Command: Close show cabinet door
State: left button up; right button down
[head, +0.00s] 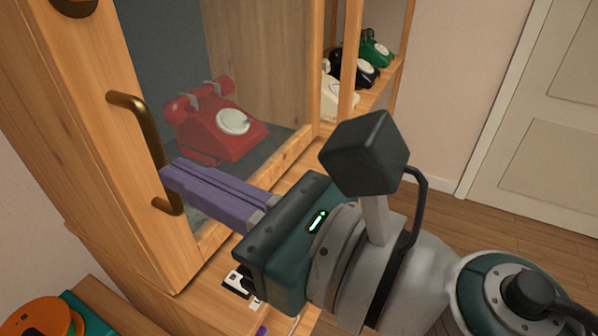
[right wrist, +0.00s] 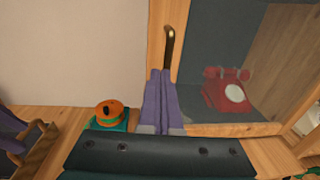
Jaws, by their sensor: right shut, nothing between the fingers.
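The show cabinet door (head: 110,60) has a wooden frame, a clear pane and a curved brass handle (head: 146,125) on its left stile. The door looks flush with the cabinet, and I see no clear gap along its edge. My right gripper (head: 168,174) is shut and empty, its purple fingers pointing at the left stile. The fingertips overlap the lower part of the handle in the head view; whether they touch it or the door I cannot tell. In the right wrist view the handle (right wrist: 170,45) shows just beyond the fingertips.
A red dial phone (head: 222,125) sits behind the pane. Open shelving at the right holds a green phone (head: 376,48), a black one and a white one. Floor is clear toward the white door (head: 545,120).

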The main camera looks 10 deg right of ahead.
jog(key=s+a+b+v, duration=0.1)
jog(key=b+v, duration=0.2)
jog(key=v, duration=0.8)
jog(key=w+d+r+m+t+h+p, duration=0.1)
jog(key=w+d+r+m+t+h, duration=0.2)
jog(key=m, duration=0.4)
jog(key=w+d+r+m+t+h+p, duration=0.2)
jog(key=d+m+h, duration=0.2)
jog(key=d+m, duration=0.15)
jog(key=d+f+m+g+h+p, duration=0.25)
jog(key=d+m+h, duration=0.5)
jog(key=m, duration=0.85)
jog(key=s+f+m+g+y+p, duration=0.1)
jog(key=s+f+m+g+p, duration=0.4)
jog(key=s+m+g, duration=0.65)
pick_arm(q)
notch_tip(320, 180, up, 44)
jog(key=s+p, duration=0.1)
jog(key=p, duration=3.5)
jog(key=shift+d, duration=0.15)
pick_arm(e)
notch_tip(320, 180, up, 36)
jog(key=s+a+m+y, duration=0.1)
jog(key=s+m, duration=0.2)
jog(key=shift+a, duration=0.3)
